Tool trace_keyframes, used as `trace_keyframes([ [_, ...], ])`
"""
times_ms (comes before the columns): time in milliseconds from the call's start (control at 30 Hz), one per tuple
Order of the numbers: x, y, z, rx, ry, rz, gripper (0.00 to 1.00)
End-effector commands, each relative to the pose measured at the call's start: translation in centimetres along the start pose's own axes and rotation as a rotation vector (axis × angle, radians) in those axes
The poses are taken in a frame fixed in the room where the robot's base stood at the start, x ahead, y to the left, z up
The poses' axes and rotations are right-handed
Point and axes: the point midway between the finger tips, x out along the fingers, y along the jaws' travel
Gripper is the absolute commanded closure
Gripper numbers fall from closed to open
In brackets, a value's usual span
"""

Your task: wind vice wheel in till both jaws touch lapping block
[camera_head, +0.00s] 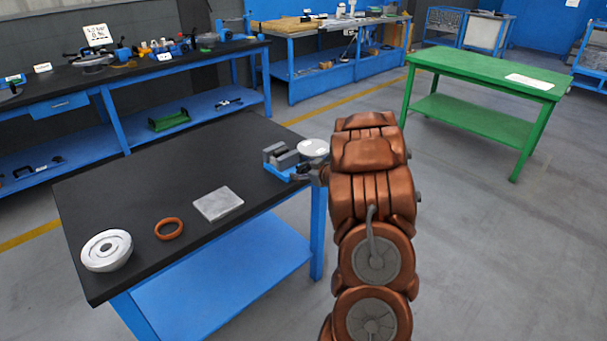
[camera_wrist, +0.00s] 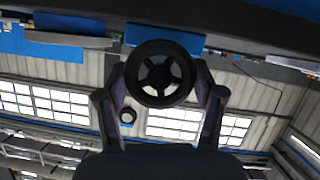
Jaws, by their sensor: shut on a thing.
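The small blue vice (camera_head: 285,172) stands at the far right corner of the black-topped table, with grey blocky parts on top. At this size I cannot tell the jaws from the lapping block, or whether they touch. In the wrist view the dark spoked vice wheel (camera_wrist: 160,72) faces me between my fingers. My gripper (camera_wrist: 161,88) is shut on the wheel, one finger at each side of its rim. In the head view my arm hides the wheel and most of the gripper.
The black table (camera_head: 160,190) also carries a white flanged shell (camera_head: 106,250), an orange ring (camera_head: 169,229) and a flat grey plate (camera_head: 218,204). A pale round disc (camera_head: 313,149) sits close beside the vice. A green table (camera_head: 485,75) stands apart at right, with clear floor between.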

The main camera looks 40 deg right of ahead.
Motion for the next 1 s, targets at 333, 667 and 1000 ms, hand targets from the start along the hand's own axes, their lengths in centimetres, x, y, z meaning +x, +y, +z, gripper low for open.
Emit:
trace_keyframes([
  [333, 0.0, 0.0, 0.0, 0.0, 0.0, 0.0, 0.18],
  [667, 0.0, 0.0, 0.0, 0.001, 0.0, -0.001, 0.07],
  [1000, -1.9, 0.1, -0.1, 0.001, 0.002, 0.002, 0.07],
])
